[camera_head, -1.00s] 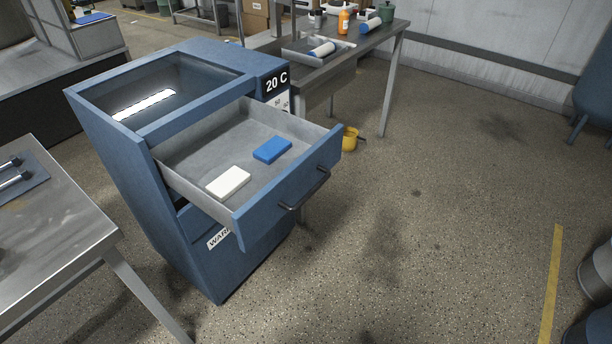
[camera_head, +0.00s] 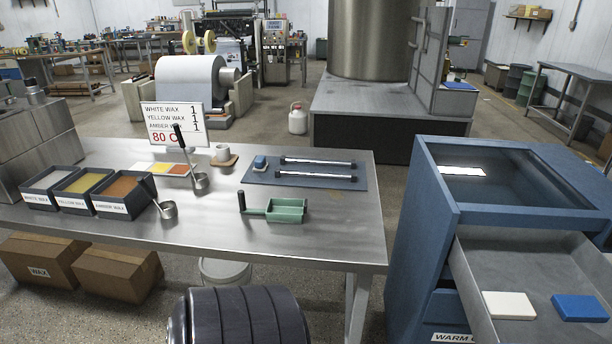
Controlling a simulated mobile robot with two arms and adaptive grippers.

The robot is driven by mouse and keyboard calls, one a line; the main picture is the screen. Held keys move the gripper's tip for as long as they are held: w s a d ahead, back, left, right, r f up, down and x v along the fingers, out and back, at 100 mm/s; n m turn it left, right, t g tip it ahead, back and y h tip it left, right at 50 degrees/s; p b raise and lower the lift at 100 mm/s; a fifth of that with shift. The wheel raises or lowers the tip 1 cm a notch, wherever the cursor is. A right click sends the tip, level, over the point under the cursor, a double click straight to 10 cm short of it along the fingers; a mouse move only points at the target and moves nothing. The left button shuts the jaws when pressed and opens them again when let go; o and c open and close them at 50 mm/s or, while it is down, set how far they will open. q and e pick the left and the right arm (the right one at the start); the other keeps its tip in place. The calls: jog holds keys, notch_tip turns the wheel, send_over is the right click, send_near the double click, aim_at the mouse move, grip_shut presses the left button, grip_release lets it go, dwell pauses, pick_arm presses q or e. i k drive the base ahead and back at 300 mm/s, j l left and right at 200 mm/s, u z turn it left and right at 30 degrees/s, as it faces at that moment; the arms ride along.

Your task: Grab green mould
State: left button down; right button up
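The green mould (camera_head: 286,210) is a small open rectangular tray with a handle and a dark upright knob at its left end. It sits on the steel table (camera_head: 330,235), near the front edge and right of the middle. It looks empty. Neither of my grippers shows in the head view.
Three wax bins (camera_head: 118,194), two ladles (camera_head: 166,209) and a sign (camera_head: 172,122) stand left of the mould. A blue mat (camera_head: 340,180) with two rods lies behind it. A blue cabinet (camera_head: 425,215) with an open drawer (camera_head: 540,335) stands right.

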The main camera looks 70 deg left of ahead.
aim_at(279, 209)
jog(key=u, duration=2.45)
